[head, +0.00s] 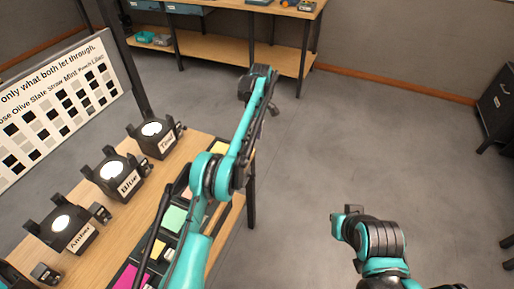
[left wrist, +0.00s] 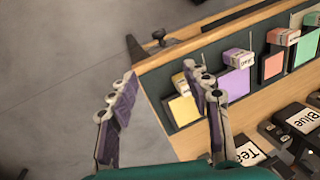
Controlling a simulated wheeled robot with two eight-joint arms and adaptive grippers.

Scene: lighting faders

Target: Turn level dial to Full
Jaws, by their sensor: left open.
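I cannot make out a level dial or a Full mark in either view. In the left wrist view my left gripper (left wrist: 158,75) is open and empty, its two fingers apart. One finger is over the floor and the other is over the table's edge beside the yellow pad (left wrist: 183,108). In the head view my left arm reaches up across the table's right edge, and its fingers cannot be made out. My right arm shows at the lower right of the head view, but its fingers do not show.
Lamps labelled Amber (head: 62,224), Blue (head: 117,174) and Teal (head: 154,136) stand on the wooden table (head: 150,203), with small dark boxes beside them. A chart board (head: 70,90) stands behind. Coloured pads line the table's edge. A shelf (head: 220,50) stands farther back.

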